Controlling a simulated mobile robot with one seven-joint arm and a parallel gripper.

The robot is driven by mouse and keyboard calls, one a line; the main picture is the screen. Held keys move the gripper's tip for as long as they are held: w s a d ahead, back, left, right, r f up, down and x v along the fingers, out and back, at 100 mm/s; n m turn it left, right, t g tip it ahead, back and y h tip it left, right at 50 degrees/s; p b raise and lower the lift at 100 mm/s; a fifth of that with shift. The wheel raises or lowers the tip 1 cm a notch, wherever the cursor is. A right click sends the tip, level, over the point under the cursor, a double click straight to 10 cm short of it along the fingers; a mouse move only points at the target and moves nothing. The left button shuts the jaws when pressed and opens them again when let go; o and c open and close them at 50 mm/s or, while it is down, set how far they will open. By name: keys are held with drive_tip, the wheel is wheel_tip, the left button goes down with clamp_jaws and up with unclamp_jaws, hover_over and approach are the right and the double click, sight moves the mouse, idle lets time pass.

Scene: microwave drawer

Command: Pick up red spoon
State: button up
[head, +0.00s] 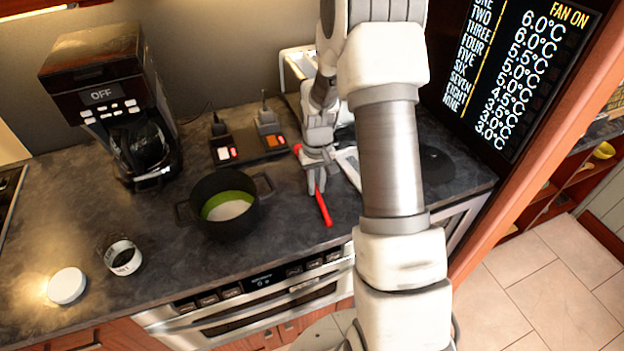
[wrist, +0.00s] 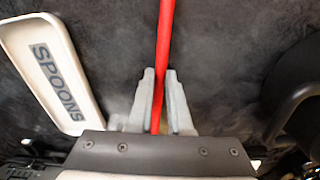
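The red spoon shows as a thin red handle (head: 323,207) on the dark counter in the head view, right of the black pot. In the wrist view its handle (wrist: 165,40) runs from the top edge down between my fingers. My gripper (head: 316,186) points down at the spoon. In the wrist view my gripper (wrist: 160,75) has its fingers close together, one on each side of the handle, and looks shut on it. A red bit near my wrist may be the spoon's other end. I cannot tell whether the spoon is clear of the counter.
A black pot (head: 232,230) with pale and green contents stands left of my gripper. A white tray marked SPOONS (wrist: 52,70) lies beside the handle. A coffee maker (head: 115,105), a labelled jar (head: 122,257) and a white lid (head: 67,285) are left. The counter's front edge is close.

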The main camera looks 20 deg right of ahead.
clamp_jaws()
drive_tip(key=shift+r, duration=0.15)
